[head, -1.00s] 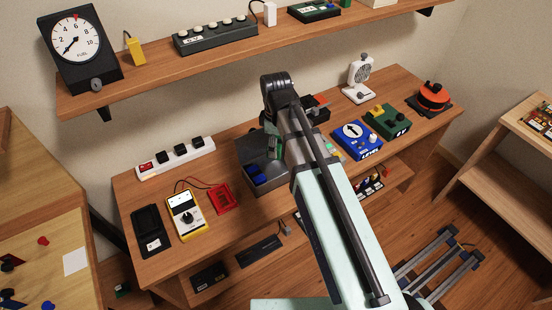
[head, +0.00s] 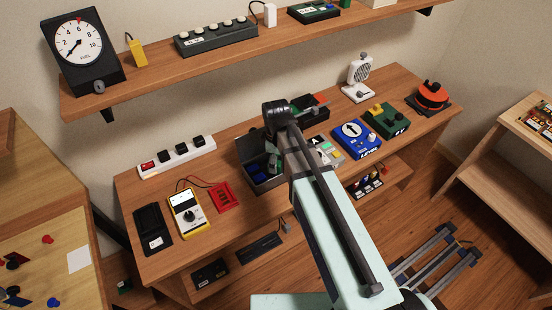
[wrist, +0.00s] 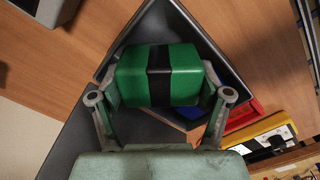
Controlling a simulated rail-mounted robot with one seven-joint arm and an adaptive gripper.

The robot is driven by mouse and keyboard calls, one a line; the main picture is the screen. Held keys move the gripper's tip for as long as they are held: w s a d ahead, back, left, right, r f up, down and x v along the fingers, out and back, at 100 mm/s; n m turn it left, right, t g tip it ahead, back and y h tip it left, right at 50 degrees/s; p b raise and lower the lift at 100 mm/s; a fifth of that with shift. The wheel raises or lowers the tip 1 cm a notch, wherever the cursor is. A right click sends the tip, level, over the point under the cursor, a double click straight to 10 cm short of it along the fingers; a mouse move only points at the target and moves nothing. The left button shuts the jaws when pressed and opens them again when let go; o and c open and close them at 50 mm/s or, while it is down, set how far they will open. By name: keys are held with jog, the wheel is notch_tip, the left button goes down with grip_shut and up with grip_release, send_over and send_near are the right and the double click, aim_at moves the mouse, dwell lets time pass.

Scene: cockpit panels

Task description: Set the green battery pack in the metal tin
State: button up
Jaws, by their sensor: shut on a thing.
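The green battery pack (wrist: 134,76), with a black band round its middle, is between the fingers of my gripper (wrist: 160,90) in the wrist view. My gripper is shut on it. The metal tin (wrist: 66,145) is an open dark grey box below the pack. A blue thing (wrist: 194,110) shows inside it, partly hidden by the pack. In the head view the tin (head: 268,187) stands on the bench, and my arm covers its right part. I cannot tell whether the pack touches the tin's floor.
A red holder (head: 223,198) and a yellow meter (head: 187,215) lie left of the tin. A white switch strip (head: 176,156) is behind them. A blue dial box (head: 356,139) and a green box (head: 386,120) stand to the right. A shelf (head: 150,93) runs above.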

jog(key=shift+f+b, duration=0.3)
jog(key=shift+f, duration=0.3)
jog(key=o, duration=1.4)
jog(key=shift+r, duration=0.1)
jog(key=shift+r+p, duration=0.4)
jog(key=shift+r, duration=0.3)
notch_tip(320, 180, up, 12)
jog(key=b, duration=0.3)
jog(key=shift+f, duration=0.15)
